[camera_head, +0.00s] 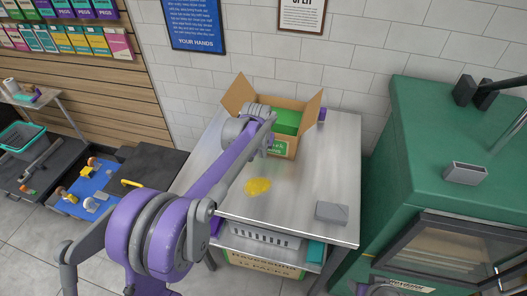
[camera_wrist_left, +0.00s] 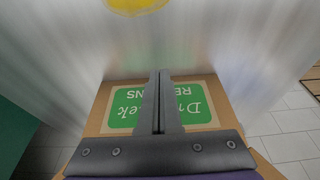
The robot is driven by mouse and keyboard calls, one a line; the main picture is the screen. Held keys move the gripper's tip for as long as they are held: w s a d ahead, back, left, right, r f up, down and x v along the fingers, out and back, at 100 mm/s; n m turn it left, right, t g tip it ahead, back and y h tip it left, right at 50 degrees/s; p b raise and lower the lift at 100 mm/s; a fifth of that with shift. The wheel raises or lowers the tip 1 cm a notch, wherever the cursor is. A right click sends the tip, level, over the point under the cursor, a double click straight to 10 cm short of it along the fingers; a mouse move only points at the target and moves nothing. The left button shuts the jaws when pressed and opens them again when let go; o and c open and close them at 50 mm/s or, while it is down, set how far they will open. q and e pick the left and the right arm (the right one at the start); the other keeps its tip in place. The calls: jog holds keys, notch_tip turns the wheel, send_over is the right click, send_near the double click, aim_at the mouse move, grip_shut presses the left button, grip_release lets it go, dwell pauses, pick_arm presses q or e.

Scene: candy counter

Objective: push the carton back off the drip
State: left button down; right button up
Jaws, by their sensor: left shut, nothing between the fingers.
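The open cardboard carton (camera_head: 297,103) with green contents stands at the back of the steel table (camera_head: 235,205). Its green label shows in the left wrist view (camera_wrist_left: 126,97). The yellow drip (camera_head: 257,187) lies on the table in front of the carton, with bare steel between them. It is partly cut off in the left wrist view (camera_wrist_left: 138,4). My left gripper (camera_head: 264,150) is shut and empty at the carton's near side; in the left wrist view its fingers (camera_wrist_left: 160,75) overlap the label. I cannot tell whether they touch it.
A small grey block (camera_head: 331,212) sits near the table's right front. A grey basket (camera_head: 262,238) is on the shelf below. A green cabinet (camera_head: 430,150) stands right of the table and a tiled wall (camera_head: 350,65) behind. The tabletop's right side is mostly clear.

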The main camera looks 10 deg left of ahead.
pick_arm(q)
jog(key=s+r, duration=0.1)
jog(key=r, duration=0.1)
jog(key=s+r, duration=0.2)
jog(key=shift+s, duration=0.15)
notch_tip(320, 180, up, 5)
jog(key=s+a+r+t+p, duration=0.1)
jog(key=s+r+p, duration=0.1)
jog(key=s, duration=0.6)
jog(key=s+a+r+p, duration=0.1)
jog(key=s+r, duration=0.1)
jog(key=s, duration=0.6)
jog(key=s+f+p, duration=0.1)
jog(key=s+f, duration=0.2)
jog(key=s, duration=0.5)
jog(key=s+f+t+p, duration=0.1)
jog(key=s+f, duration=0.2)
jog(key=s, duration=0.5)
jog(key=shift+s+a+f, duration=0.15)
jog(key=shift+a, duration=0.2)
pick_arm(e)
notch_tip(320, 180, up, 6)
jog(key=shift+w+r, duration=0.15)
jog(key=shift+w, duration=0.1)
